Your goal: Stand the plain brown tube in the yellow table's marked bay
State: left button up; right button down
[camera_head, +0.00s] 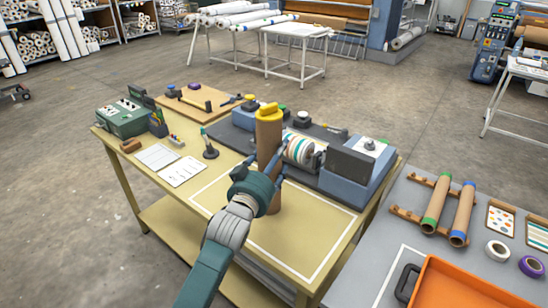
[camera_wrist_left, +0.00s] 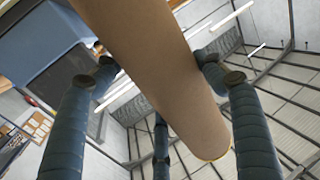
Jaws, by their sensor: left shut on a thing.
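The plain brown tube (camera_head: 268,135) stands upright over the yellow table, with a yellow piece at its top end. My left gripper (camera_head: 262,172) is shut around its middle. In the left wrist view the tube (camera_wrist_left: 155,65) runs between the fingers of the left gripper (camera_wrist_left: 160,78), with a thin yellow edge at its far end. The marked bay, a white outline (camera_head: 318,275) on the yellow table (camera_head: 258,238), lies around the tube's lower end. I cannot tell whether the tube touches the tabletop. My right gripper is not in view.
A grey-blue machine (camera_head: 352,180) with a striped roll (camera_head: 303,150) stands close behind the tube. Cards (camera_head: 182,171) and a green box (camera_head: 122,118) lie to the left. A grey table (camera_head: 395,240) at the right holds two tubes on a rack (camera_head: 405,214) and an orange tray (camera_head: 465,285).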

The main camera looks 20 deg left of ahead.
pick_arm(q)
jog(key=o, duration=1.2)
jog(key=shift+f, duration=0.15)
jog(key=o, duration=0.4)
jog(key=shift+o, duration=0.2)
jog(key=s+b, duration=0.1)
jog(key=s, duration=1.1)
jog(key=shift+a+r+b, duration=0.2)
jog(key=shift+b, duration=0.1)
